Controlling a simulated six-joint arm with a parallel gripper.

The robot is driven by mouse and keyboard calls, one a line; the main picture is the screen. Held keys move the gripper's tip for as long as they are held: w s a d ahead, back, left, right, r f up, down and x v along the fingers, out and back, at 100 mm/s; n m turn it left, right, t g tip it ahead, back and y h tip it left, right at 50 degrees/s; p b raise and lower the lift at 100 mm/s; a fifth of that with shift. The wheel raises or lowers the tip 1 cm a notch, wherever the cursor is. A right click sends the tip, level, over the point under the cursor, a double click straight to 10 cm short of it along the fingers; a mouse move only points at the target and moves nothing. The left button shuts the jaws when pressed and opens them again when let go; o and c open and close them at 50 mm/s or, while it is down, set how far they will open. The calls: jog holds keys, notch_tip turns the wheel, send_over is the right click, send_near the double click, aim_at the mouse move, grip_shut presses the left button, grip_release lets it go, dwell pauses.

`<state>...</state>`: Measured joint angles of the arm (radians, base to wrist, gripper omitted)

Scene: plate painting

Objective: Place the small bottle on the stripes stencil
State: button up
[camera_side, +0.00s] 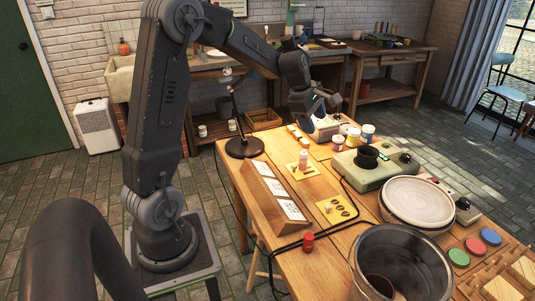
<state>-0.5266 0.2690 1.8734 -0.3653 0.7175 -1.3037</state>
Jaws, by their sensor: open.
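A small pale bottle (303,161) with an orange-pink top stands upright on a yellow stencil card (292,178) near the middle of the table. The bottle hides part of this card, and I cannot make out its pattern. A second yellow stencil card (322,204), with dark leaf-like cutouts, lies nearer the camera with a small pale object on it. A small red bottle (308,243) stands near the front. My gripper (328,103) is open and empty, above the far end of the table, behind and above the small pale bottle.
A wooden rack (262,203) holds white cards along the left. A black lamp base (244,148) stands at the far left corner. Paint jars (353,137), a green hot plate (372,172), a white turntable (417,201) and a large metal pot (402,238) crowd the right. A dark cable crosses the table.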

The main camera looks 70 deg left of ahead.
jog(key=s+d+r+m, duration=0.3)
jog(key=s+d+m, duration=0.2)
jog(key=d, duration=0.1)
jog(key=s+d+r+m, duration=0.4)
jog(key=d+m, duration=0.2)
jog(key=d, duration=0.1)
jog(key=s+d+m, duration=0.3)
jog(key=s+m, duration=0.3)
jog(key=s, duration=0.1)
jog(key=s+d+m+t, duration=0.1)
jog(key=s+d+m, duration=0.3)
jog(key=s+m, duration=0.2)
jog(key=shift+s+d+f+m+y, duration=0.3)
jog(key=shift+s+m, duration=0.1)
jog(key=shift+s, duration=0.4)
